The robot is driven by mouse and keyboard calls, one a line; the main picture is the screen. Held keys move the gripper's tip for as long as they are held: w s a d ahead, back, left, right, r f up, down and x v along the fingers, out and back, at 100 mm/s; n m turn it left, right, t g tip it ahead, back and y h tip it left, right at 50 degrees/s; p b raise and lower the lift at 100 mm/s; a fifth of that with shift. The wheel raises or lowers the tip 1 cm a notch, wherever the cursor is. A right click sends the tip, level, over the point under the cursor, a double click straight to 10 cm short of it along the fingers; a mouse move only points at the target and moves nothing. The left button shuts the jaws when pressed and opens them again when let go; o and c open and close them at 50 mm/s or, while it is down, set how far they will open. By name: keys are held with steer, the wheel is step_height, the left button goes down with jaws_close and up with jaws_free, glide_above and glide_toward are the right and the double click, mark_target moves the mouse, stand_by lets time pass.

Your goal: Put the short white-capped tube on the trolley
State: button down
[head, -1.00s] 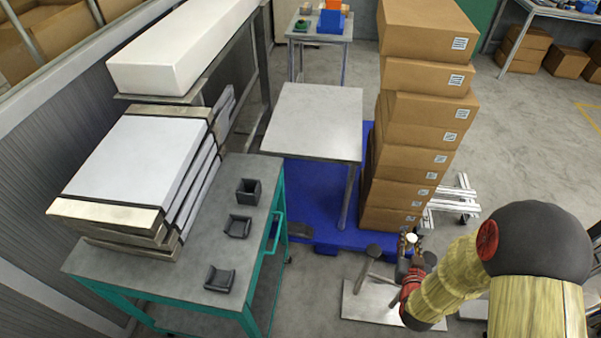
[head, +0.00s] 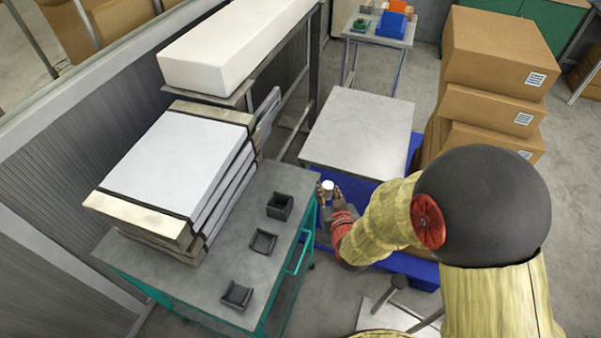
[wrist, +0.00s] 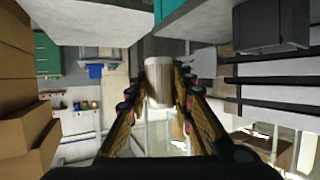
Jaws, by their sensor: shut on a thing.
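My gripper (head: 328,194) is shut on the short white-capped tube (head: 327,186), whose white top shows between the fingers in the head view. In the wrist view the tube (wrist: 159,82) sits between the two fingers, with a pale cap end and a greyish body; my gripper (wrist: 160,92) hides its sides. The trolley (head: 226,256), with a grey top and teal frame, stands left of my gripper. The tube is in the air just right of the trolley's right edge, apart from its top as far as I can tell.
Three small dark holders (head: 263,242) stand in a row on the trolley's right side. A grey table (head: 360,132) is behind my gripper, with a box stack (head: 495,85) to the right.

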steer(key=s+a+r+p, duration=0.1)
steer(key=a+r, duration=0.4)
steer(key=r, duration=0.1)
steer(key=n+y+b, duration=0.1)
steer(key=b, duration=0.2)
glide_above(300, 180)
steer(key=f, duration=0.9)
steer(key=shift+s+d, duration=0.1)
steer(key=shift+s, duration=0.2)
steer(key=shift+w+f, duration=0.25)
step_height(300, 180, down, 3)
steer(key=shift+w+f+b, duration=0.15)
steer(key=shift+b, duration=0.3)
